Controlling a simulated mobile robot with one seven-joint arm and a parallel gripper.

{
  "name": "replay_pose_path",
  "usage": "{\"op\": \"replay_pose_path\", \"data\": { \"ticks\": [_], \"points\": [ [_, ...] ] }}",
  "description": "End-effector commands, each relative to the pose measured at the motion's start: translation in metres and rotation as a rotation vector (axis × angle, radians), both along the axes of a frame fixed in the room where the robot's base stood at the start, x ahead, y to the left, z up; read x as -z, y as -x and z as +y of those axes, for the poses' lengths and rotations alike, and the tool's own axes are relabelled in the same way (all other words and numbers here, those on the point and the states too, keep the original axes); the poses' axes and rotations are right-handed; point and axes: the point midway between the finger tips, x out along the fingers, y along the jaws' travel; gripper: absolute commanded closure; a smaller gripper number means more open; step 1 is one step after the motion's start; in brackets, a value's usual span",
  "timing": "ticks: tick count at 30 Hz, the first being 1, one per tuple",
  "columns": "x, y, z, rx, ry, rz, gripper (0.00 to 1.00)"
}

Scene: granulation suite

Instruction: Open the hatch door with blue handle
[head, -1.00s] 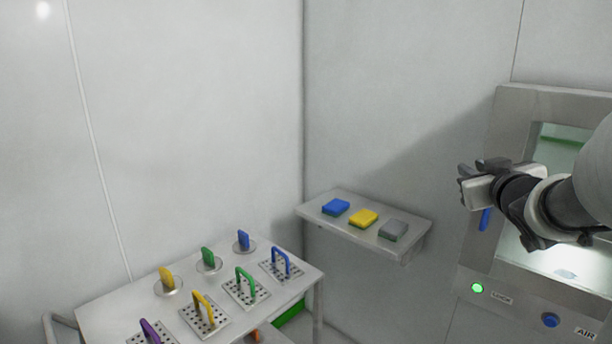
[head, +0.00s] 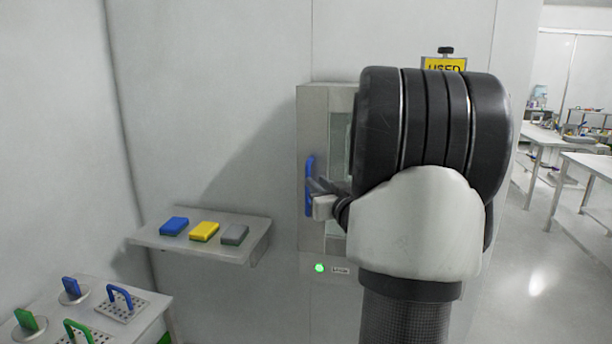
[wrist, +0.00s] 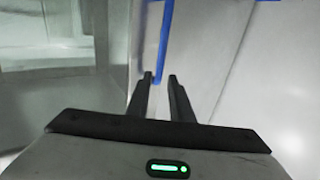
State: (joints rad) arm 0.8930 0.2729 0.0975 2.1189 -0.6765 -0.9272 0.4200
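The hatch (head: 312,110) has a grey frame and a window, and is set in the wall at the centre of the head view. My arm hides much of it. Its upright blue handle (head: 309,172) is on the left side of the door. My gripper (head: 316,190) is at the handle's middle to lower part. In the wrist view, the blue handle (wrist: 166,35) runs down to between the tips of my gripper (wrist: 159,78). The fingers are apart, and I cannot tell whether they touch the handle. The door looks closed.
A green light (head: 319,268) glows below the hatch. A wall shelf (head: 256,245) on the left holds blue, yellow and grey sponges. A table (head: 150,318) with coloured-handled tools is at lower left. Open floor (head: 540,270) and white tables (head: 600,165) lie to the right.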

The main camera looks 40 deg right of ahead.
Motion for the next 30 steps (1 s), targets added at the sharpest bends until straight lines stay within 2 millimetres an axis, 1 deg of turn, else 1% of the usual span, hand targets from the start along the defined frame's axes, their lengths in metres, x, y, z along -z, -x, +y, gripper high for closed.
{"op": "replay_pose_path", "data": {
  "ticks": [1, 6, 12, 17, 24, 25, 28, 30],
  "points": [
    [0.001, -0.012, -0.004, -0.001, -0.001, 0.000, 0.80],
    [0.000, -0.045, -0.012, -0.001, 0.000, 0.000, 0.80],
    [0.000, -0.070, -0.020, 0.000, 0.001, 0.000, 0.80],
    [0.000, -0.078, -0.022, 0.000, 0.000, 0.001, 0.80],
    [0.000, -0.079, -0.022, 0.001, 0.001, 0.000, 0.80],
    [0.000, -0.079, -0.022, 0.001, 0.001, 0.000, 0.82],
    [0.000, -0.078, -0.022, 0.001, 0.001, 0.000, 0.98],
    [0.000, -0.078, -0.022, 0.001, 0.001, 0.000, 1.00]
  ]
}}
